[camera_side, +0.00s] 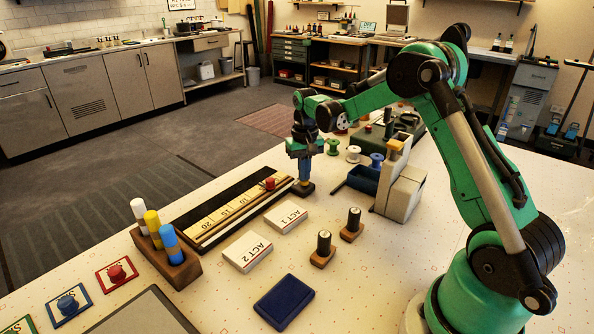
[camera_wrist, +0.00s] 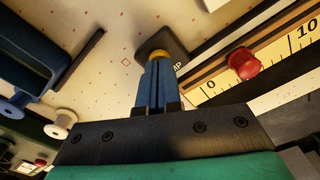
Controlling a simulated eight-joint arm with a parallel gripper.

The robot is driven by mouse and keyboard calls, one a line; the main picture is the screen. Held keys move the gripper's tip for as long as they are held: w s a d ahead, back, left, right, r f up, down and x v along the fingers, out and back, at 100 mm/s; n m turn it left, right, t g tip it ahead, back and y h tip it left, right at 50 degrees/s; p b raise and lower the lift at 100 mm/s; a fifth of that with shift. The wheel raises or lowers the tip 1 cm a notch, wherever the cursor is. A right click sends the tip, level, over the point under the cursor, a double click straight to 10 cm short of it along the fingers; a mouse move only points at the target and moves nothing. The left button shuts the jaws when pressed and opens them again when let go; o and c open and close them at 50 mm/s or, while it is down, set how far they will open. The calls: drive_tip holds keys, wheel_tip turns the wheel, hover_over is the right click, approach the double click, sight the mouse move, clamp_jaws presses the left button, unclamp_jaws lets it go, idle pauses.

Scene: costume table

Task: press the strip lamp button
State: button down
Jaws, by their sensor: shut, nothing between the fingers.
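The strip lamp button is a yellow cap (camera_wrist: 158,54) on a dark square base (camera_wrist: 163,41), with a label ending in "MP" beside it in the wrist view. The dark base also shows in the side view (camera_side: 303,190), just past the far end of the ruler board. My gripper (camera_wrist: 159,68) has blue fingers closed together with nothing between them. In the side view my gripper (camera_side: 304,182) points straight down over the base. The fingertips overlap the yellow cap and hide part of it. I cannot tell whether they touch it or how far it is pressed.
A ruler board (camera_side: 235,208) with a red knob (camera_side: 270,184) lies close beside the button. A blue bin (camera_side: 363,180) and a grey block (camera_side: 400,193) stand to the right. Thread spools (camera_side: 353,154) stand behind. White ACT boxes (camera_side: 285,216) lie in front.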

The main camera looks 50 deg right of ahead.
drive_tip(key=shift+f, duration=0.25)
drive_tip(key=shift+r, duration=3.75)
drive_tip(key=shift+a+r, duration=0.1)
drive_tip(key=shift+a, duration=0.05)
drive_tip(key=s+a+r+n+t, duration=0.3)
drive_tip(key=s+a+n+t, duration=0.3)
drive_tip(key=s+a, duration=0.6)
drive_tip(key=a+t, duration=0.1)
drive_tip(key=a, duration=0.2)
drive_tip(key=shift+s+a, duration=0.25)
drive_tip(key=shift+a, duration=0.1)
